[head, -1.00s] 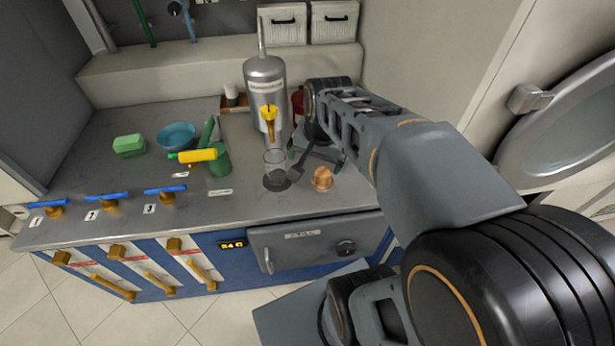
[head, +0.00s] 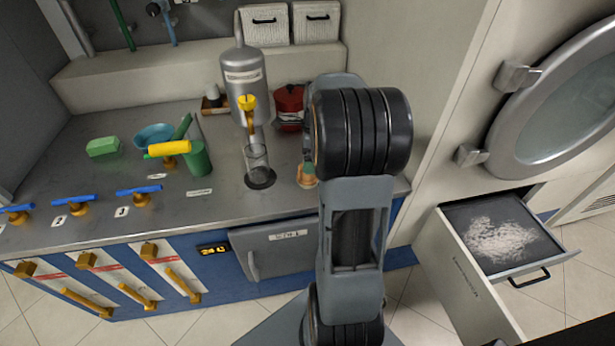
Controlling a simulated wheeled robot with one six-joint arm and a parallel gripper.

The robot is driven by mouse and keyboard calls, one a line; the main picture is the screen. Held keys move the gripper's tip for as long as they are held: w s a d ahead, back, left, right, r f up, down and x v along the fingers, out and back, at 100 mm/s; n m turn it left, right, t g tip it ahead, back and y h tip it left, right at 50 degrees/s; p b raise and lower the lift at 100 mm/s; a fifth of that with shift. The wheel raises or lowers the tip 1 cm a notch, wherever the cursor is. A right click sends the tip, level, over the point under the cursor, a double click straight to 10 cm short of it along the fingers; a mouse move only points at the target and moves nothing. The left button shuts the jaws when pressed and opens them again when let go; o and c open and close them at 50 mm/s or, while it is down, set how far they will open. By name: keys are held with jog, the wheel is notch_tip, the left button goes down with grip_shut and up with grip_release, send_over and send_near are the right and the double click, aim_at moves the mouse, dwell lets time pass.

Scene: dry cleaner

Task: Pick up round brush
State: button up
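A small round tan object, which looks like the round brush (head: 306,181), stands on the grey counter (head: 225,200) near its front edge. My arm covers its right side. A clear glass cylinder (head: 256,158) stands just left of it on a dark round base. My gripper does not show in the head view; my own arm links fill the middle right, in front of the counter's right end.
A steel tank (head: 245,80) with a yellow tap (head: 248,103) stands behind the glass. A red pot (head: 289,105) is beside it. A green container (head: 198,160), blue bowl (head: 153,136) and green sponge (head: 103,147) are left. An open drawer (head: 460,270) of white powder juts out right.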

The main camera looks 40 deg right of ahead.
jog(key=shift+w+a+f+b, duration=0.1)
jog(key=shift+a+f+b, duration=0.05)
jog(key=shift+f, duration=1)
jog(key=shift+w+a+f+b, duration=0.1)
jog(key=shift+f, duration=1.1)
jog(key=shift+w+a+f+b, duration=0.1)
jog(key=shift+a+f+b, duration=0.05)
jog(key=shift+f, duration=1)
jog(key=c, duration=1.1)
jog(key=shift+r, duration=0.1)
